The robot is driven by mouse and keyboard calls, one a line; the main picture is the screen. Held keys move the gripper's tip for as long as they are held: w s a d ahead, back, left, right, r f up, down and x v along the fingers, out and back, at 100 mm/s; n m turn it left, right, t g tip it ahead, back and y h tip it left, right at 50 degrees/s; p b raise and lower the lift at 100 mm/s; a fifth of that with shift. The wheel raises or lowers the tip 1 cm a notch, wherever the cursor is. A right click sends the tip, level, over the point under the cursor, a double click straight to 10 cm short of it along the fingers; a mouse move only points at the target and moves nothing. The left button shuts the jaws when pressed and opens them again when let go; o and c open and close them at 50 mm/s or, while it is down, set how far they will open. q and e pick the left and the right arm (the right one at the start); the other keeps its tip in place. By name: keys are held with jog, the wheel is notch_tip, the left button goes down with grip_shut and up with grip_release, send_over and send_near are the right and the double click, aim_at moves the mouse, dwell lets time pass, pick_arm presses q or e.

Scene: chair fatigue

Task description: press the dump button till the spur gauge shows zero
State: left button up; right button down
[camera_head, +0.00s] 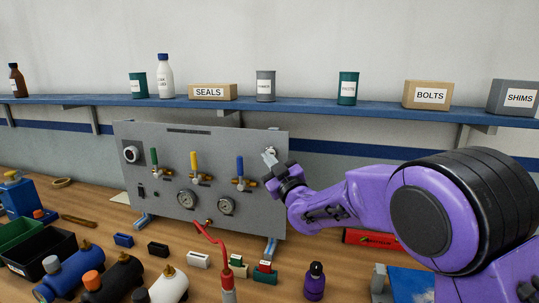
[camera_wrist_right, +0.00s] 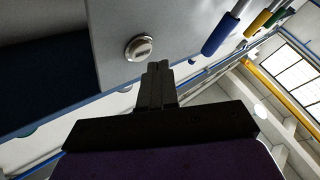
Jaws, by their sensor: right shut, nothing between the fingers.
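A grey upright panel (camera_head: 150,190) stands on the bench with valves and gauges. In the right wrist view a round silver button (camera_wrist_right: 139,47) sits on the panel, just beyond and left of my fingertips. In the head view it shows at the panel's upper right (camera_head: 271,151). My right gripper (camera_head: 268,158) is shut and empty in front of it; its closed fingers (camera_wrist_right: 158,70) appear apart from the button. My left gripper is not in view.
Green (camera_head: 155,162), yellow (camera_head: 195,165) and blue (camera_head: 240,170) valve handles stick out from the panel. A blue shelf (camera_head: 300,105) with boxes and bottles runs above.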

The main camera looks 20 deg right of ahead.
jog(key=shift+w, duration=0.1)
jog(key=shift+w+d, duration=0.25)
dwell(0.3)
jog(key=shift+w+d, duration=0.2)
jog(key=shift+w, duration=0.05)
dwell(0.6)
dwell(0.3)
jog(key=shift+s+a+b, duration=0.45)
jog(key=shift+s, duration=0.2)
jog(key=s+a, duration=0.1)
jog(key=s, duration=0.1)
jog(key=s+a+b, duration=0.1)
jog(key=s, duration=0.1)
jog(key=shift+a, duration=0.4)
